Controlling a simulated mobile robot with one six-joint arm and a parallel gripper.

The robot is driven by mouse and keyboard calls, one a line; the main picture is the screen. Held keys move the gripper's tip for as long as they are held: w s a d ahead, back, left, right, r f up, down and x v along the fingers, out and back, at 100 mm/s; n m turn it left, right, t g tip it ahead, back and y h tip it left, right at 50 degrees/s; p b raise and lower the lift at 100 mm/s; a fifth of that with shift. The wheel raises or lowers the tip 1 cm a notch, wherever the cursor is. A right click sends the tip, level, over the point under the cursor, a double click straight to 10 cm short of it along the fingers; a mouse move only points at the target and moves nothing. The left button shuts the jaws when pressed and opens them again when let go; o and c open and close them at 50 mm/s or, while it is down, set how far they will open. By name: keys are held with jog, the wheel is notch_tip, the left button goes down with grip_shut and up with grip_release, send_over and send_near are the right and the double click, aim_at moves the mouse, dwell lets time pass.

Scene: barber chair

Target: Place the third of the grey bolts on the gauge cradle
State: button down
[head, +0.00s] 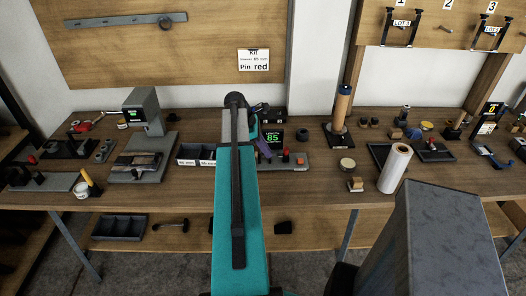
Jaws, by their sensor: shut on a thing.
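My teal arm rises through the middle of the head view and covers part of the bench. My gripper cannot be made out behind it, so its jaws and anything in them are hidden. A small purple part shows at the arm's right edge; I cannot tell what it is. Just right of the arm stands a length gauge (273,138) with a green "85" on its dark display. Its grey base (292,165) carries a red knob. The cradle is not clearly visible, being partly behind the arm. I cannot pick out any grey bolt with certainty.
Labelled bins (188,161) sit left of the arm. A grey device with a screen (146,112) stands farther left. A post with an orange-brown cylinder (341,108) and a white roll (395,168) stand to the right.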

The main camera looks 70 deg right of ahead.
jog(key=shift+w+d+f+p, duration=0.15)
jog(key=shift+w+d+p, duration=0.2)
jog(key=shift+w+d, duration=0.85)
jog(key=shift+f, duration=0.15)
jog(key=shift+f+p, duration=0.75)
jog(key=shift+f, duration=0.85)
jog(key=shift+s+f, duration=0.1)
jog(key=c, duration=1.9)
grip_release()
jog(key=shift+o, duration=0.2)
jog(key=shift+r, duration=0.2)
